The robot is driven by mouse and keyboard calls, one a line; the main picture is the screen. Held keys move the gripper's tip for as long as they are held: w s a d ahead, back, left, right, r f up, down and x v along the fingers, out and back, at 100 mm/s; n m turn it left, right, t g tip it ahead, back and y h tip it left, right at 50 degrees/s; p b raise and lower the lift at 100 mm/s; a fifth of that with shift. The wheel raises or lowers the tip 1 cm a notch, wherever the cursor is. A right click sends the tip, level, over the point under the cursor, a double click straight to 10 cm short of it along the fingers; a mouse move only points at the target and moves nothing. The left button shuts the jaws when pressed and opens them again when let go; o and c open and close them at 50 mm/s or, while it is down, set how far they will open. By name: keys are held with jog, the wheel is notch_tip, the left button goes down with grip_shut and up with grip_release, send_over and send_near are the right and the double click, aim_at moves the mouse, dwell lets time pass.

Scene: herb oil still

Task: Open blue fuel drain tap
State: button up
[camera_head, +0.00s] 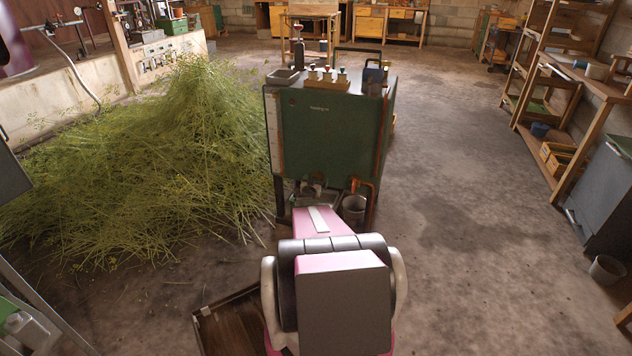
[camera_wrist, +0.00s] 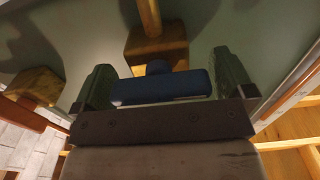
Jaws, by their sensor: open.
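The blue tap handle (camera_wrist: 165,88) shows in the wrist view as a dark blue bar lying crosswise between my fingers, with a round blue hub above its middle. A brass-coloured tap body (camera_wrist: 157,48) sits just beyond it on a grey-green surface. My gripper (camera_wrist: 165,82) is open, one finger to each side of the handle; whether either finger touches it I cannot tell. In the head view the green tank (camera_head: 330,132) stands ahead, with fittings under its lower edge. My pink arm reaches towards that edge and hides the blue tap there.
A second brass fitting (camera_wrist: 36,86) with a reddish-brown handle shows at the left of the wrist view. A small bucket (camera_head: 353,208) stands below the tank. Cut herbs (camera_head: 170,160) cover the floor at left. The floor (camera_head: 470,200) at right is clear up to the shelves.

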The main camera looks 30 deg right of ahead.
jog(key=shift+w+d, duration=0.2)
jog(key=shift+d, duration=0.05)
jog(key=c, duration=0.7)
jog(key=shift+c, duration=0.2)
jog(key=m, duration=0.4)
jog(key=shift+s+m, duration=0.15)
jog(key=shift+m, duration=0.25)
jog(key=m, duration=0.4)
jog(key=shift+s+d+f+m, duration=0.1)
jog(key=shift+m, duration=0.2)
jog(key=m, duration=0.4)
jog(key=shift+f, duration=0.1)
jog(key=m, duration=0.4)
jog(key=shift+f+m, duration=0.1)
jog(key=shift+m, duration=0.5)
